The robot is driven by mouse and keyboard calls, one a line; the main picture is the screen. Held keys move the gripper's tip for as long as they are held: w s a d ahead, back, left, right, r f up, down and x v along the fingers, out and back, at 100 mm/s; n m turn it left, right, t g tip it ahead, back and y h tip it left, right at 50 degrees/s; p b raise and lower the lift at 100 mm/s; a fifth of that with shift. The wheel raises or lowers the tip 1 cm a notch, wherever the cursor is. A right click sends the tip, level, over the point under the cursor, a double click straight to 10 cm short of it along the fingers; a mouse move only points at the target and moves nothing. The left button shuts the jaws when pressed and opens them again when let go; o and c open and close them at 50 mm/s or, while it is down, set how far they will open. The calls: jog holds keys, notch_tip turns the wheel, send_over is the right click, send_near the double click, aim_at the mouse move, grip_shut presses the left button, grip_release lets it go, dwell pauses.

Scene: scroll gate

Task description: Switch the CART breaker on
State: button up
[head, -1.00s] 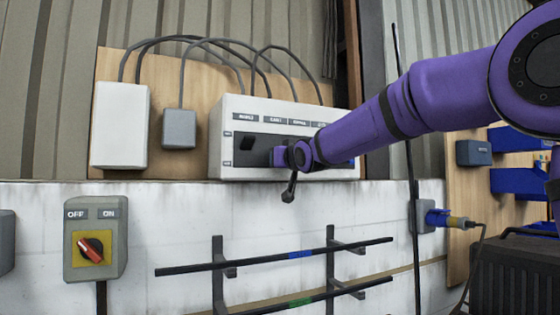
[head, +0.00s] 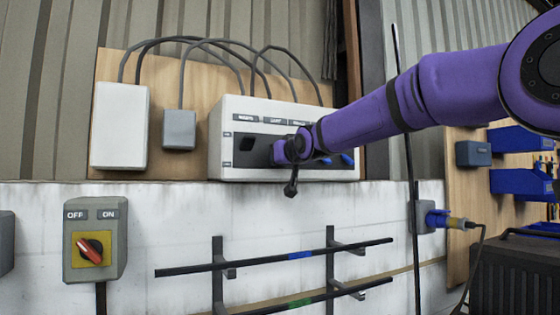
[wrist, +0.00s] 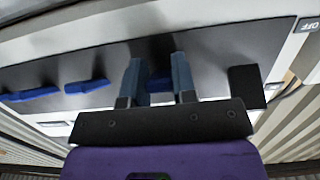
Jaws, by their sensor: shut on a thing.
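The white breaker box (head: 216,150) hangs on the wall board, with a dark panel and a row of labels; the second label seems to read CART. My gripper (head: 277,152) is at the panel below that label. My gripper hides this lever in the head view. A black lever (head: 247,143) sits left of my gripper. An upside-down OFF label (wrist: 309,25) shows in the wrist view.
Two more blue levers (head: 347,159) sit right of my gripper on the same panel. Cables arch above the box. A rack with rods (head: 200,268) and a rotary OFF/ON switch (head: 91,249) are on the wall below.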

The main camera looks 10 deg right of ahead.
jog(key=shift+s+r+g, duration=0.1)
jog(key=shift+r+g, duration=0.3)
jog(key=shift+g, duration=0.4)
jog(key=g, duration=0.1)
jog(key=r+g+h, duration=0.1)
jog(key=shift+s+g, duration=0.1)
jog(key=shift+g, duration=0.3)
jog(key=shift+r+g+h, duration=0.25)
jog(key=shift+r+g, duration=0.1)
jog(key=shift+g, duration=0.6)
jog(key=shift+r+g+h, duration=0.3)
jog(key=shift+r+g, duration=0.05)
jog(key=shift+g, duration=0.55)
jog(key=shift+r+g+h, duration=0.25)
jog(key=shift+r+g, duration=0.1)
jog(key=shift+g, duration=0.6)
jog(key=shift+r+g, duration=0.1)
jog(key=shift+g, duration=0.2)
jog(key=o, duration=0.9)
